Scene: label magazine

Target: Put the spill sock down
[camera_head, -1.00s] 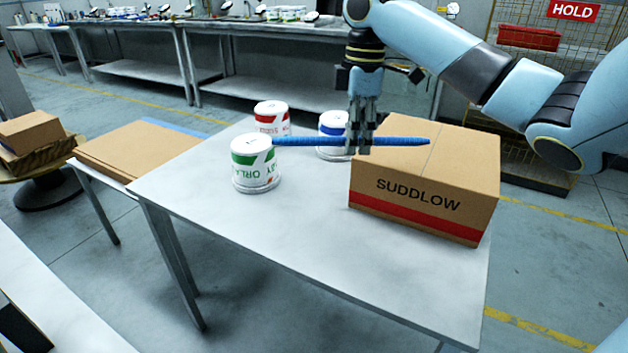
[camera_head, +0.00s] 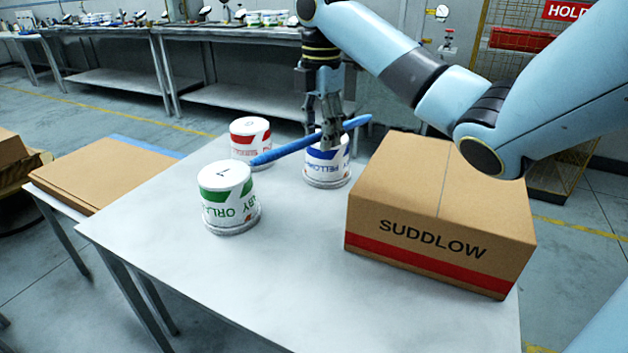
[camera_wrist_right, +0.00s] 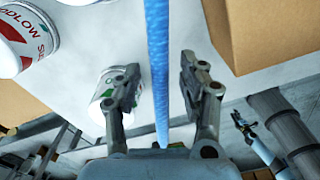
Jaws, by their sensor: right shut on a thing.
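The spill sock (camera_head: 312,139) is a long blue rod. My right gripper (camera_head: 328,140) is shut on it near its middle and holds it over the table's far part. In the head view the sock slants, its left end lower, in front of the white can with a blue label (camera_head: 328,164). In the right wrist view the sock (camera_wrist_right: 157,60) runs lengthwise between the two fingers of my right gripper (camera_wrist_right: 160,82). I cannot tell its exact height above the table. My left gripper is not in view.
The grey table (camera_head: 290,265) is clear at front and centre. A green-label can (camera_head: 228,198) and a red-label can (camera_head: 250,142) stand on its left. A large SUDDLOW carton (camera_head: 440,215) fills its right. A lower table with flat cardboard (camera_head: 105,172) adjoins on the left.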

